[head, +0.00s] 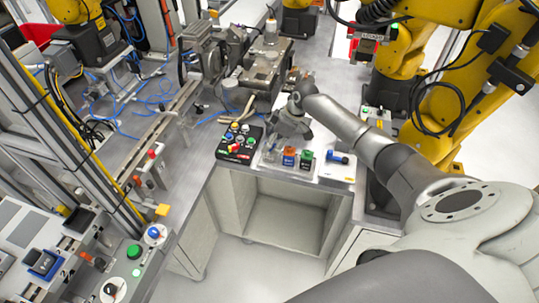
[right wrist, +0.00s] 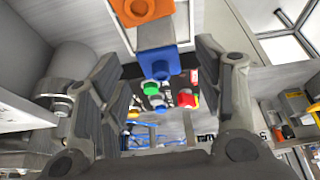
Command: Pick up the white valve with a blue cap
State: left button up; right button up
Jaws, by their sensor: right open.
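A small valve with a blue cap (head: 338,157) lies at the right end of a white board (head: 330,171) on the bench in the head view. Its body is too small to make out clearly. My right gripper (head: 290,128) is above the back of the board, to the left of that valve. In the right wrist view my right gripper (right wrist: 160,108) is open and its fingers are apart. My left gripper is not in view.
A blue-and-orange part (head: 289,157) and a green-topped part (head: 306,160) stand on the board left of the valve. A black button box (head: 239,143) is further left. A metal vise (head: 265,65) stands behind. Yellow arms (head: 400,60) stand at the back right.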

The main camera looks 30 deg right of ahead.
jog(key=b+x, duration=0.3)
jog(key=x, duration=0.1)
jog(key=shift+f, duration=0.1)
jog(key=shift+c, duration=0.3)
jog(key=c, duration=1.2)
jog(key=shift+o, duration=0.2)
